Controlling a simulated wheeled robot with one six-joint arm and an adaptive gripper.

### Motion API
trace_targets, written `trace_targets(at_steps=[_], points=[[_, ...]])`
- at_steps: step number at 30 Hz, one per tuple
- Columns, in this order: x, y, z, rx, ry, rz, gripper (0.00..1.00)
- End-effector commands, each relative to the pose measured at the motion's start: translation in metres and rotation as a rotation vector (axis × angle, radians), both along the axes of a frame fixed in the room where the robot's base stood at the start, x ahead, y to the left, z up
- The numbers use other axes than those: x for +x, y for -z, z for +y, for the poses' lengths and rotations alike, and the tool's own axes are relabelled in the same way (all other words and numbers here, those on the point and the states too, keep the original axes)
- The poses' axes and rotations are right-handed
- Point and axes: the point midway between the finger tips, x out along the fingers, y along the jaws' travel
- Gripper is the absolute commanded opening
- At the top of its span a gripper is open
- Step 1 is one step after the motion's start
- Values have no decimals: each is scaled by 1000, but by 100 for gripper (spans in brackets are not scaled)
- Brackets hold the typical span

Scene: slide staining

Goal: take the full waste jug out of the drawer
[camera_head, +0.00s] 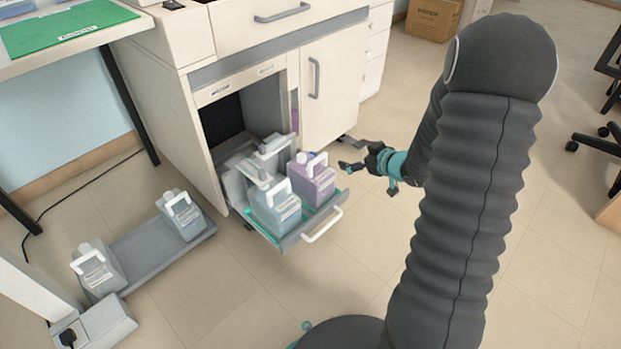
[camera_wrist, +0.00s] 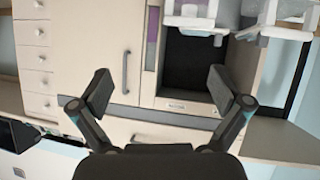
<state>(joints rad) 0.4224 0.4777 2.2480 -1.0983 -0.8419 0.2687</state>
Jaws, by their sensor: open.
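The drawer (camera_head: 287,240) is pulled out low in the cabinet. A purple-filled jug (camera_head: 312,184) with a white handle stands upright at its right side. A pale blue-grey jug (camera_head: 275,208) stands beside it on the left, nearer the front. In the wrist view, which is upside down, the gripper (camera_wrist: 160,85) faces the cabinet front. Parts of the drawer's load show cut off at its top right.
White fittings (camera_head: 268,152) stand behind the jugs inside the drawer. A white drawer handle (camera_head: 322,225) sticks out in front. A grey floor tray (camera_head: 150,250) with two jugs (camera_head: 181,214) (camera_head: 97,270) lies to the left.

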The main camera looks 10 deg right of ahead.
Motion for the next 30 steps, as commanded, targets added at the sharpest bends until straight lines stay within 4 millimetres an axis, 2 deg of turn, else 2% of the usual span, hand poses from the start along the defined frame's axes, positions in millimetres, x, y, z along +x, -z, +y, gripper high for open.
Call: trace_targets(at_steps=[1, 4, 11, 24, 30], points=[[-2, 17, 2, 37, -29, 2, 100], [-7, 34, 8, 103, -80, -6, 100], [-10, 50, 18, 168, -133, -15, 100], [42, 77, 56, 169, -134, -17, 100], [51, 81, 62, 169, -132, -16, 100]])
